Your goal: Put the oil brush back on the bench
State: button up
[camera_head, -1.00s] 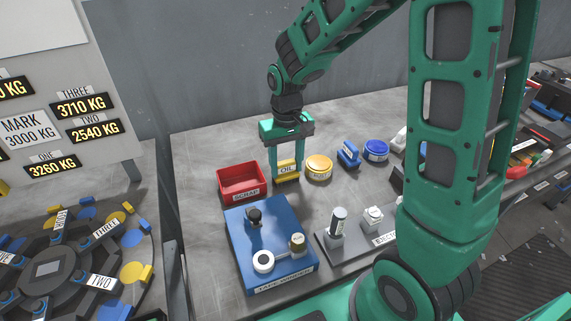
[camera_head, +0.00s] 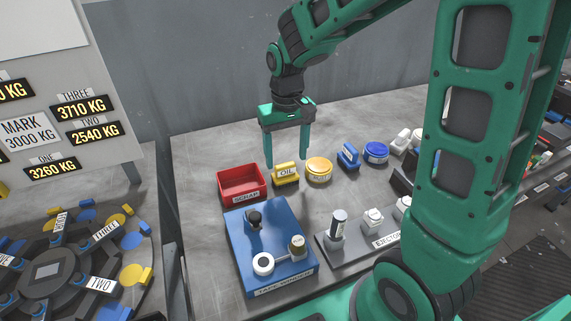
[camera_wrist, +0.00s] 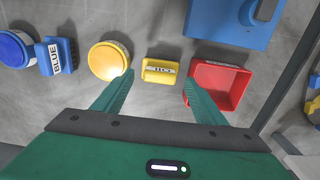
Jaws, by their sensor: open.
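The yellow oil brush (camera_head: 286,174), labelled OIL, stands on the grey metal bench (camera_head: 200,150) between the red scrap bin and a round yellow pot. My gripper (camera_head: 287,160) is open and empty, raised above and behind the brush with its fingers pointing down. In the wrist view the oil brush (camera_wrist: 160,71) lies beyond and between the two open fingertips (camera_wrist: 158,82), apart from both.
The red scrap bin (camera_head: 241,195) stands left of the brush and the yellow pot (camera_head: 319,170) right of it. A blue brush (camera_head: 348,156) and blue pot (camera_head: 376,152) stand farther right. The blue tape winder (camera_head: 243,238) is in front.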

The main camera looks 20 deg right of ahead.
aim_at(286, 166)
notch_tip(286, 166, up, 7)
jog(key=shift+r, duration=0.15)
jog(key=s+d+m, duration=0.3)
jog(key=s+d, duration=0.5)
jog(key=s, duration=0.4)
jog(key=s+d+f+m, duration=0.1)
jog(key=s+d+m, duration=0.2)
jog(key=s+d, duration=0.6)
jog(key=s, duration=0.4)
jog(key=shift+d+f, duration=0.2)
jog(key=shift+d, duration=0.05)
